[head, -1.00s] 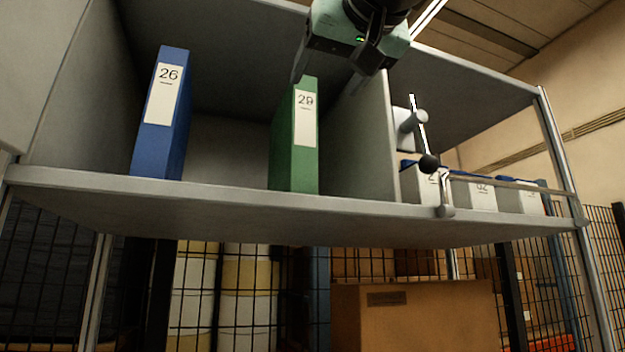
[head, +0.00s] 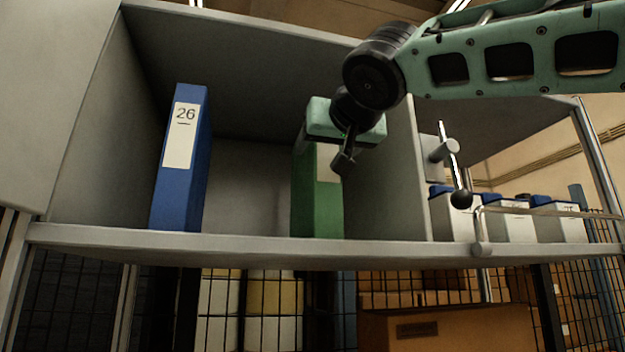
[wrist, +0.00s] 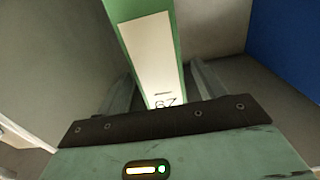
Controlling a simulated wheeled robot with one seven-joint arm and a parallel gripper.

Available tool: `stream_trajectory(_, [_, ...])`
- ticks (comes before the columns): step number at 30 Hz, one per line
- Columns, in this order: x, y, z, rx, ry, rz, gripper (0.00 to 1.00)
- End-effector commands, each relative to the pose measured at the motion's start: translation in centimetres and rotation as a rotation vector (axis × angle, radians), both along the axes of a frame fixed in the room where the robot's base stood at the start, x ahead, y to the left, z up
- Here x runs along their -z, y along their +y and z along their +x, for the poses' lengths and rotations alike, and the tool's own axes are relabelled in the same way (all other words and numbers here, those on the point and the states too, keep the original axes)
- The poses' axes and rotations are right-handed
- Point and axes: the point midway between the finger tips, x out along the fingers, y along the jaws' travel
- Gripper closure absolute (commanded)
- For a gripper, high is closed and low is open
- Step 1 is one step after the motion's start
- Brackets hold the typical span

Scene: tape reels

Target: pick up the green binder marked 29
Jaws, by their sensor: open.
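The green binder marked 29 (head: 317,208) stands upright on the shelf. My gripper (head: 340,165) is at the top of the binder's spine. In the wrist view the open fingers of my gripper (wrist: 160,88) lie on either side of the binder. Whether they touch it I cannot tell.
A blue binder marked 26 (head: 182,160) stands to the left, with a clear gap between. A grey divider (head: 400,170) is close on the right. Beyond it are a lever with a black knob (head: 461,198) and several white boxes with blue tops (head: 512,220).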

Motion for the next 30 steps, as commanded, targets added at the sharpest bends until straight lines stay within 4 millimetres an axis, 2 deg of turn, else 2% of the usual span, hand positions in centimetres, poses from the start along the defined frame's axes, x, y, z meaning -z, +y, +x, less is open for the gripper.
stream_trajectory(3, [-0.7,0.5,1.6,0.001,0.003,-0.003,0.31])
stream_trajectory(9, [-0.5,1.2,3.8,0.001,0.002,-0.003,0.31])
stream_trajectory(17, [-0.3,1.3,4.1,0.000,0.001,0.000,0.31])
stream_trajectory(18, [-0.3,1.3,4.1,0.000,0.001,0.000,0.34])
stream_trajectory(24, [-0.3,1.3,4.1,0.000,0.001,0.000,0.89])
stream_trajectory(25, [-0.3,1.3,4.1,0.000,0.001,0.000,0.93])
stream_trajectory(30, [-0.4,1.3,4.0,0.000,-0.001,0.000,0.93])
